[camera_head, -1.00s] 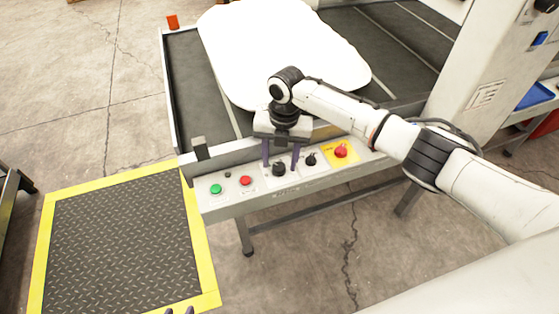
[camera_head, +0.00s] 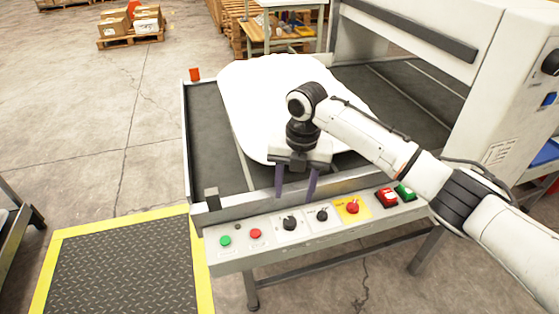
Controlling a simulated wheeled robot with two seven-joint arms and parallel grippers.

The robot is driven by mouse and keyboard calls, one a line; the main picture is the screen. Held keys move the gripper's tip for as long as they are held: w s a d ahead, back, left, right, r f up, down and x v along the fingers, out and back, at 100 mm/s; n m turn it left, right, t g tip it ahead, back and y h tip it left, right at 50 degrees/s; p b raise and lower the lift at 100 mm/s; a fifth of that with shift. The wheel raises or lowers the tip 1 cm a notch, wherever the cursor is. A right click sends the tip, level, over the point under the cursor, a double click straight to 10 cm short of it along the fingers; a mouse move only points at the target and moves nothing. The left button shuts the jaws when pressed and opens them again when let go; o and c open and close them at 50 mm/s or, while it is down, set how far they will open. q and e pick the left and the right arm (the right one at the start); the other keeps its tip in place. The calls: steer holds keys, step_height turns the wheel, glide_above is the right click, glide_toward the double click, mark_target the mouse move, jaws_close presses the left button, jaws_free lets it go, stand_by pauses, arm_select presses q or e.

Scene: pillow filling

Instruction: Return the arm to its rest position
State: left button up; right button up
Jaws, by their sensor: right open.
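My right arm reaches in from the right over the front edge of the machine. My right gripper (camera_head: 296,192) points down with its two dark fingers apart and nothing between them. It is above the control panel (camera_head: 235,261), close to the black knobs (camera_head: 290,223), and looks clear of them. A white pillow (camera_head: 245,95) lies flat on the dark conveyor bed behind the gripper, partly hidden by the arm. My left gripper is out of view.
The panel carries a green button (camera_head: 225,241), a red button (camera_head: 255,233), a red knob on yellow (camera_head: 352,207) and larger red and green switches (camera_head: 386,196). A yellow-edged floor mat (camera_head: 120,270) lies at left. Pallets with boxes (camera_head: 131,24) stand far back.

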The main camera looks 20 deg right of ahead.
steer(key=s+a+f+m+t+y, duration=0.1)
steer(key=s+a+f+m, duration=0.35)
steer(key=s, duration=0.25)
steer(key=s+a+f+m+y, duration=0.1)
steer(key=s+a+f+m, duration=0.3)
steer(key=s+f+m, duration=0.3)
steer(key=s+d+r+m+t+h, duration=0.2)
steer(key=s+d+r+m, duration=0.1)
steer(key=s+d+m, duration=1.2)
steer(key=w+a+f+m+t+y, duration=0.1)
steer(key=a+f+t, duration=0.1)
steer(key=f, duration=0.4)
steer(key=w+a+f+m+t, duration=0.1)
steer(key=a+f+t, duration=0.2)
steer(key=f, duration=0.4)
steer(key=shift+a+m+y, duration=0.35)
steer(key=shift+a+y, duration=0.05)
steer(key=shift+a, duration=0.35)
